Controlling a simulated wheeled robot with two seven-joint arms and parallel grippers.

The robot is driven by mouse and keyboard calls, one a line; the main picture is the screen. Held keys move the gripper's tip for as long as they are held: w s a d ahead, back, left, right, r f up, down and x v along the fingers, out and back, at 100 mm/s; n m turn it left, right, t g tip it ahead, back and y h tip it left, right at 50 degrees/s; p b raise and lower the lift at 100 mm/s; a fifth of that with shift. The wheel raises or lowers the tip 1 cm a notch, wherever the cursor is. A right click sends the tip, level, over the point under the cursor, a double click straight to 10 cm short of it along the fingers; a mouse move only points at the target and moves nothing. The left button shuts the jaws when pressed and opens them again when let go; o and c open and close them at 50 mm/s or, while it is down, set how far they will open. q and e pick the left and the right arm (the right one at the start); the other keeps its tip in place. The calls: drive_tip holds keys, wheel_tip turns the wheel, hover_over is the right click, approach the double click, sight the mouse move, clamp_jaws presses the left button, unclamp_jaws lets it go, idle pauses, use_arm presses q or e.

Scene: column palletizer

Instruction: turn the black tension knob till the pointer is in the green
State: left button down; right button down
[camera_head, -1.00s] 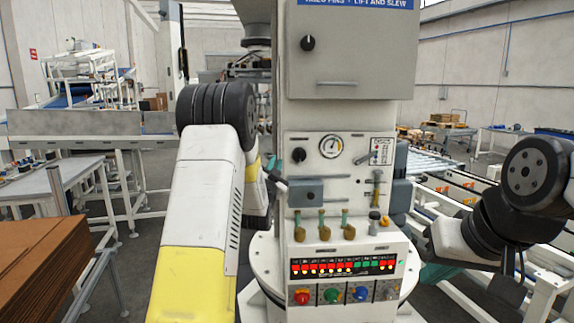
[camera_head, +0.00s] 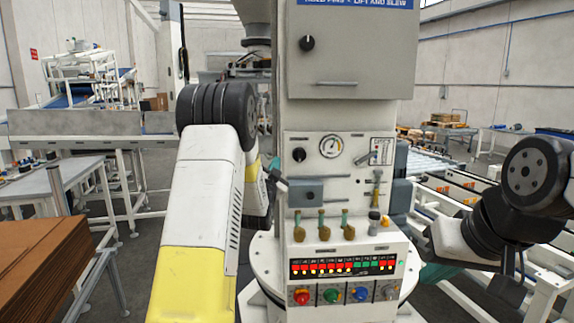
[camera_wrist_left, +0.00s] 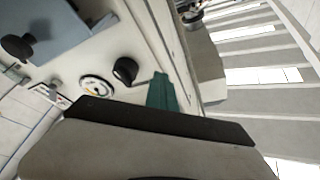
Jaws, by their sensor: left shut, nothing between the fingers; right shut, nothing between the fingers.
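The black tension knob (camera_head: 299,155) sits on the pale front panel of the machine, left of the round white gauge (camera_head: 331,146). Knob (camera_wrist_left: 125,70) and gauge (camera_wrist_left: 97,88) also show in the left wrist view. The gauge pointer is too small to read against the coloured zones. My left gripper (camera_wrist_left: 163,92) is shut; its teal fingertips are beside the knob, with a visible gap in the picture. In the head view it is mostly hidden by my left arm. My right gripper (camera_head: 438,271) is shut and empty, low at the right of the machine, partly hidden.
A blue-grey box with a black knob (camera_head: 309,194) juts out below the tension knob. Several brass-coloured valves and a panel of lights and coloured buttons (camera_head: 343,266) are lower down. Another black knob (camera_head: 307,43) is on the cabinet above. Brown cardboard (camera_head: 40,265) is stacked at the left.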

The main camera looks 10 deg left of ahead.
use_arm(q)
drive_tip(key=c, duration=2.1)
unclamp_jaws()
drive_tip(key=shift+a, duration=0.15)
drive_tip(key=o, duration=1.4)
drive_tip(key=shift+c, duration=0.2)
drive_tip(key=s+a+f+y, duration=0.1)
drive_tip(key=s+a, duration=0.1)
drive_tip(key=s, duration=0.5)
drive_tip(key=s+a+f+n+y, duration=0.1)
drive_tip(key=s+a, duration=0.1)
drive_tip(key=s, duration=0.5)
drive_tip(key=shift+s+a+f, duration=0.2)
drive_tip(key=shift+s+a, duration=0.05)
drive_tip(key=shift+a, duration=0.15)
